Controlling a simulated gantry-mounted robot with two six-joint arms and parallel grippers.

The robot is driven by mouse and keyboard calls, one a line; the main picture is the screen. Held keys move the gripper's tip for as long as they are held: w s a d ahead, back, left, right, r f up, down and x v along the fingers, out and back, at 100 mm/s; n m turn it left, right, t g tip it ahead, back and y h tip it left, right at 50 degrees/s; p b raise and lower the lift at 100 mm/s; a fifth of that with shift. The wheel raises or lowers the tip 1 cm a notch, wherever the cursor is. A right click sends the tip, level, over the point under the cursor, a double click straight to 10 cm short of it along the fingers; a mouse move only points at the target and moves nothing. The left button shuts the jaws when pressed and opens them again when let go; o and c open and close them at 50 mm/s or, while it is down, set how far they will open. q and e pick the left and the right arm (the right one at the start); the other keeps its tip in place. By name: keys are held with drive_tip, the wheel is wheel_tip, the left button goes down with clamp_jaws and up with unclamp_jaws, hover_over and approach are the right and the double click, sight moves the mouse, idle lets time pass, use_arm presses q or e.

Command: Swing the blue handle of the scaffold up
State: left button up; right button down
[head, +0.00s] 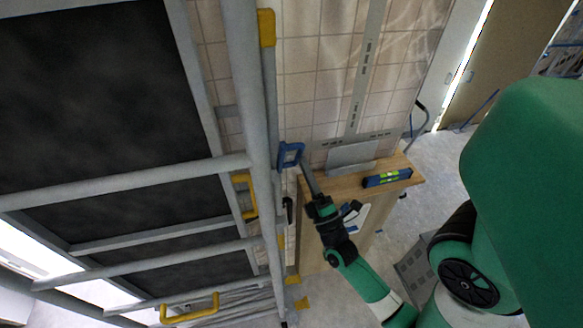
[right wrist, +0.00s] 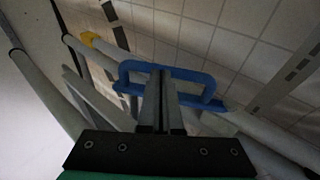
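The blue handle (head: 290,155) is a small loop on the grey upright of the scaffold (head: 250,90) in the head view. In the right wrist view the blue handle (right wrist: 170,68) lies straight ahead, its long bar running across the picture. My right gripper (head: 303,170) reaches it from the lower right. In the right wrist view the fingers of my right gripper (right wrist: 162,75) are close together, with their tips at the loop's opening and covering part of its lower side. I see nothing clearly pinched between them. My left gripper is not in view.
A wooden-topped cabinet (head: 325,190) stands to the right of the scaffold, with a blue and yellow-green level (head: 387,178) on it. Yellow handles (head: 190,308) sit on the scaffold frame. A dark panel (head: 85,80) fills the left. A tiled wall (head: 315,60) is behind.

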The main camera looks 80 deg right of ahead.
drive_tip(key=shift+s+d+p+x, duration=0.1)
drive_tip(key=shift+s+p+x, duration=0.05)
drive_tip(key=shift+x, duration=0.65)
drive_tip(key=shift+s+d+p+x, duration=0.15)
drive_tip(key=shift+x, duration=0.65)
drive_tip(key=shift+s+d+p+x, duration=0.1)
drive_tip(key=shift+s+p+x, duration=0.05)
drive_tip(key=shift+x, duration=0.7)
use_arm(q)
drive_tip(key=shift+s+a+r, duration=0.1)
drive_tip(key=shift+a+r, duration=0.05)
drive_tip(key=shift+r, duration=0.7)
use_arm(e)
drive_tip(key=shift+d, duration=0.2)
drive_tip(key=shift+w, duration=0.1)
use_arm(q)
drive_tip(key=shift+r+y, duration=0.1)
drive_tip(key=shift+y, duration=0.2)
use_arm(e)
drive_tip(key=shift+s+a+r, duration=0.1)
drive_tip(key=shift+s+a, duration=0.15)
drive_tip(key=shift+a, duration=0.05)
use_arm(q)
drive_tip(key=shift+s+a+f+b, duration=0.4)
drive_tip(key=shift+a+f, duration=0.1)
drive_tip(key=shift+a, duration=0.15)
use_arm(e)
drive_tip(key=s+a, duration=0.7)
drive_tip(key=a, duration=0.4)
drive_tip(key=shift+a, duration=0.2)
